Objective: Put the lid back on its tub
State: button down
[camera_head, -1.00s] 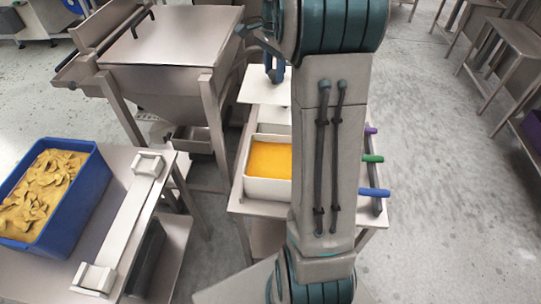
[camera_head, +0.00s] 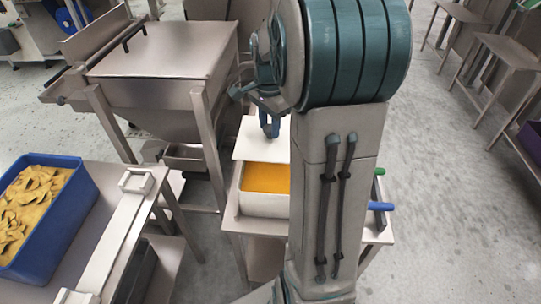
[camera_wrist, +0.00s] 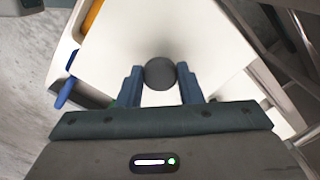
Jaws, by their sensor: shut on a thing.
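A white lid (camera_head: 252,139) hangs from my gripper (camera_head: 269,128), and its near edge overlaps the far part of an open white tub (camera_head: 264,206) in the head view. The tub holds something orange-yellow (camera_head: 267,178). In the wrist view my gripper (camera_wrist: 160,76) is shut on the lid's round dark knob (camera_wrist: 160,73). The white lid (camera_wrist: 165,30) fills much of that view, with an orange strip of the tub's contents (camera_wrist: 92,14) beyond its upper left edge. My arm hides the tub's right side. I cannot tell whether lid and tub touch.
The tub stands on a small metal table (camera_head: 376,236), with a blue handle (camera_head: 380,206) and a green one (camera_head: 379,171) at its right. A steel hopper (camera_head: 165,60) stands behind left. A blue crate (camera_head: 62,225) of yellow-brown pieces is at left.

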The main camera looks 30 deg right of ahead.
aim_at(271, 150)
jog(key=s+f, duration=0.1)
jog(key=s+a, duration=0.1)
jog(key=s+a+f, duration=0.1)
jog(key=s, duration=0.1)
jog(key=shift+f, duration=0.35)
jog(key=shift+s+f, duration=0.15)
jog(key=shift+f, duration=0.05)
jog(key=shift+f+p, duration=0.35)
jog(key=shift+f, duration=1.5)
jog(key=shift+f, duration=0.1)
jog(key=shift+f, duration=0.15)
jog(key=c, duration=1)
grip_release()
jog(key=shift+r, duration=0.2)
